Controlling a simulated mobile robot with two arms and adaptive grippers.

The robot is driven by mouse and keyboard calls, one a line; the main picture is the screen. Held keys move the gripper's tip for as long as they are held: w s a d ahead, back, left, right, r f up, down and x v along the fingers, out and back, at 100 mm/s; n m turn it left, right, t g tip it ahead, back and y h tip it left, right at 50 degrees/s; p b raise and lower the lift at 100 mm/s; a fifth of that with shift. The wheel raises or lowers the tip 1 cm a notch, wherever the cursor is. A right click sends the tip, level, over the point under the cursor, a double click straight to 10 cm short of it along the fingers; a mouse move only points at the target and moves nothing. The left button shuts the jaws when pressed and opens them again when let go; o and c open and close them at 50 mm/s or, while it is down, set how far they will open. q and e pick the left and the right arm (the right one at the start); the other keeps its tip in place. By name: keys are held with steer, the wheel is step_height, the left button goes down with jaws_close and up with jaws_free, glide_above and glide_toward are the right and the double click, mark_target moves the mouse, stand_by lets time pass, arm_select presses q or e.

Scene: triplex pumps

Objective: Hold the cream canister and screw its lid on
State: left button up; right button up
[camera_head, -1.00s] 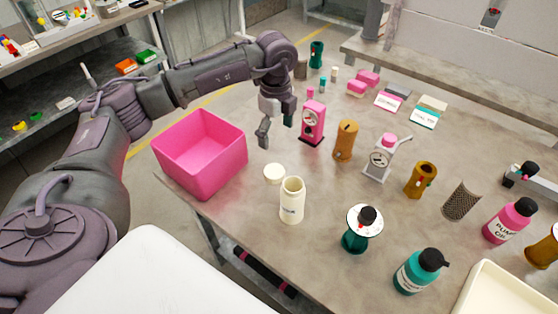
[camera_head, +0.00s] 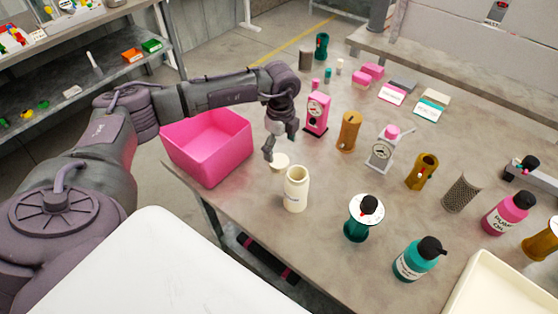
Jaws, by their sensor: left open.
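The cream canister (camera_head: 296,191) stands upright and open-topped near the table's front edge. Its round cream lid (camera_head: 280,163) lies on the table just behind and to the left of it, apart from the canister. My left gripper (camera_head: 279,148) is open and empty, pointing down at the lid, with its fingertips close above or beside the lid's far edge. I cannot tell whether they touch it. My right gripper does not show.
A pink bin (camera_head: 212,148) stands left of the lid, at the table edge. A pink pump (camera_head: 317,114), a brown cylinder (camera_head: 348,132) and a grey pump (camera_head: 382,150) stand behind and right.

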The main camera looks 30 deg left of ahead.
mark_target(279, 160)
arm_select(q)
steer(key=shift+s+f, duration=0.1)
steer(key=shift+f, duration=0.1)
step_height(279, 160, down, 4)
steer(key=shift+s+a+r+p, duration=0.1)
steer(key=shift+s+r+p, duration=0.05)
steer(key=shift+p, duration=0.55)
steer(key=shift+f, duration=0.55)
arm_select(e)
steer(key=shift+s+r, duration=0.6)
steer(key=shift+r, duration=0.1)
arm_select(q)
steer(key=shift+c, duration=0.3)
steer(key=c, duration=1)
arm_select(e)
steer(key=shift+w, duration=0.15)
